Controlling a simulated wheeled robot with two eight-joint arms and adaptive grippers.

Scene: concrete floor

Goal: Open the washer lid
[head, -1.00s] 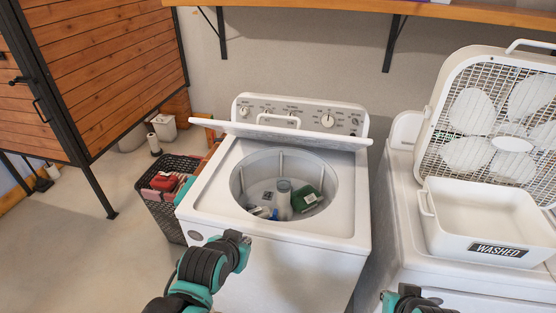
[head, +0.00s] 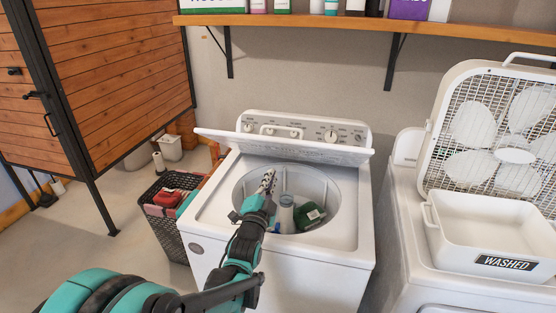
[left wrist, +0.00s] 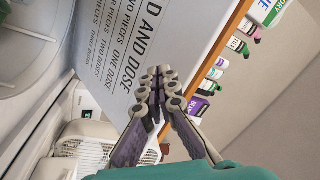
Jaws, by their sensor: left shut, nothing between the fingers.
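The white washer (head: 300,240) stands in the middle of the head view. Its lid (head: 290,148) is raised and leans back in front of the control panel, partly open. Its printed underside (left wrist: 110,50) fills the upper left of the left wrist view. The drum (head: 320,190) is open to view with a green item (head: 309,216) and other things inside. My left gripper (head: 268,178) reaches over the drum opening, below the lid. In the left wrist view its fingers (left wrist: 156,82) are closed together with nothing between them, close to the lid's underside. My right gripper does not show.
A dark laundry basket (head: 166,225) stands left of the washer. A second white machine (head: 400,240) at the right bears a box fan (head: 495,125) and a white tub (head: 490,238) marked WASHED. A wooden shelf (head: 370,27) with bottles runs along the wall above.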

